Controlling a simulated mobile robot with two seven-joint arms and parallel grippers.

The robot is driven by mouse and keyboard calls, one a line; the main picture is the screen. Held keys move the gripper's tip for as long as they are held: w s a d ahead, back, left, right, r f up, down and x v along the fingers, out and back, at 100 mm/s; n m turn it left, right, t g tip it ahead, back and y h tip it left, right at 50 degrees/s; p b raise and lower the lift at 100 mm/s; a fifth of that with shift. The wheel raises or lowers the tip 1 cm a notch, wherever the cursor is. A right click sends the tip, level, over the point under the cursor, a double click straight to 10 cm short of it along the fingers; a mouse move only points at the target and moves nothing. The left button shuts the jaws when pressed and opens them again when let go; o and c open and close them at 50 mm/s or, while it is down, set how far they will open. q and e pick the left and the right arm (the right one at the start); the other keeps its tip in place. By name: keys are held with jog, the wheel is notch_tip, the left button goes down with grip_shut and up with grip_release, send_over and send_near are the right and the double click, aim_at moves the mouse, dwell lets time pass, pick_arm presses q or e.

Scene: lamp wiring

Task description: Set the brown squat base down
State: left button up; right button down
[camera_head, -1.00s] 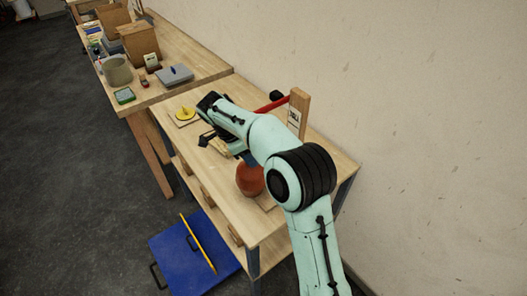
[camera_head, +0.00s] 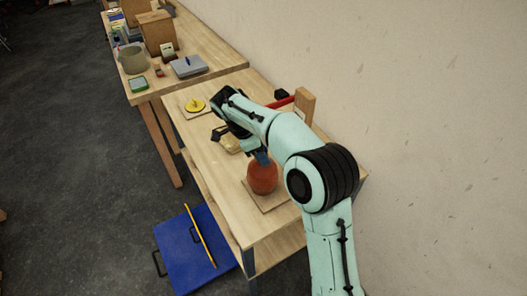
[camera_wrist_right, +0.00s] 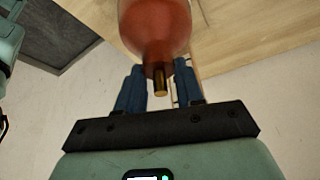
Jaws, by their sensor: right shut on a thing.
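The brown squat base (camera_head: 262,178) is a rounded, reddish-brown body with a narrow neck. In the head view it is upright over a thin square wooden board (camera_head: 268,203) at the near end of the workbench; I cannot tell whether it touches the board. My right gripper (camera_head: 259,157) is shut on its neck from above and behind. In the right wrist view the base (camera_wrist_right: 155,25) shows at the top, with its brass-coloured tip between the blue fingers of the gripper (camera_wrist_right: 160,88). My left gripper is not in view.
A yellow round piece (camera_head: 195,104) sits on another board at the bench's far end. An upright wooden block (camera_head: 304,106) and a red bar stand near the wall. A blue panel (camera_head: 190,245) is below the bench. A second table (camera_head: 215,60) holds boxes and a pot.

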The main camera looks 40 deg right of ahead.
jog(key=c, duration=1.1)
grip_release()
jog(key=shift+f, duration=0.15)
jog(key=o, duration=0.4)
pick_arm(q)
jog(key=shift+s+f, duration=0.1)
pick_arm(e)
jog(key=shift+r, duration=0.25)
jog(key=shift+w+a+r, duration=0.1)
jog(key=shift+r, duration=0.25)
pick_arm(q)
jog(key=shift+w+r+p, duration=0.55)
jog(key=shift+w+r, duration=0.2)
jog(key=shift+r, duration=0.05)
pick_arm(e)
jog(key=w+a, duration=0.2)
jog(key=a, duration=0.1)
jog(key=w+a, duration=0.1)
jog(key=a, duration=0.3)
jog(key=w+a, duration=0.2)
jog(key=a, duration=0.1)
jog(key=shift+w+a+r, duration=0.1)
jog(key=shift+w+a, duration=0.2)
jog(key=shift+a, duration=0.1)
